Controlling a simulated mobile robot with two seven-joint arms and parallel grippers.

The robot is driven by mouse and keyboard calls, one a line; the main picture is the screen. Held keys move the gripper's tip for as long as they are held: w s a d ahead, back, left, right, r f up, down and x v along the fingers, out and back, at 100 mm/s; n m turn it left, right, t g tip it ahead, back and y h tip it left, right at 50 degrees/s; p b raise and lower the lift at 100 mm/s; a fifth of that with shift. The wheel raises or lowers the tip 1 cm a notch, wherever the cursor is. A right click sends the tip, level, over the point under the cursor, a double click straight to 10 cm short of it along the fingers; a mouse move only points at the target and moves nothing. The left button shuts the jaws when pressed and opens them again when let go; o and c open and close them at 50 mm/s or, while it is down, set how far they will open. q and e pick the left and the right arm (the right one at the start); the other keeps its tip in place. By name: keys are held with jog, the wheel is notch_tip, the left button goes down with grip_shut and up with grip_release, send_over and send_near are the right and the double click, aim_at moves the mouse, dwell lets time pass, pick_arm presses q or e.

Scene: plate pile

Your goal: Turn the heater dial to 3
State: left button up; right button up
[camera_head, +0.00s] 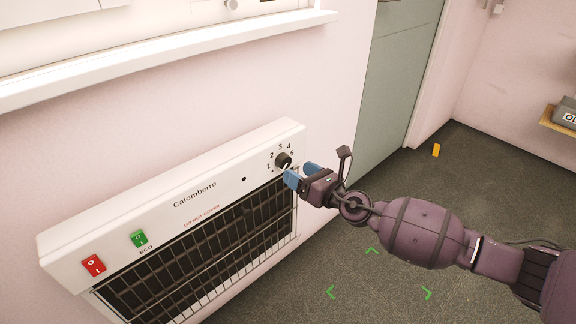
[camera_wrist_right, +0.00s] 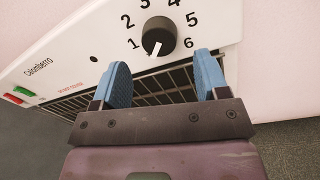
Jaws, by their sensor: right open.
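The white heater (camera_head: 110,229) hangs on the pink wall in the head view. Its black dial (camera_head: 283,159) sits near the upper right corner, ringed by numbers. In the right wrist view the dial (camera_wrist_right: 158,36) shows a white pointer line slanting down and left, below the 1. My right gripper (camera_head: 300,174) is at the heater's right end, just below and right of the dial. In the right wrist view its blue fingers (camera_wrist_right: 164,80) are spread, with nothing between them and the dial ahead of them. My left gripper is not in view.
A red switch (camera_head: 93,265) and a green switch (camera_head: 139,238) are on the heater's left side. A black wire grille (camera_head: 205,259) lies under the panel. A white sill (camera_head: 165,58) juts out above. A grey-green door (camera_head: 396,80) stands right; the dark floor is mostly clear.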

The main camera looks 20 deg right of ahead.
aim_at(287, 165)
jog(key=shift+x, duration=2.25)
jog(key=shift+d, duration=0.1)
jog(key=c, duration=0.9)
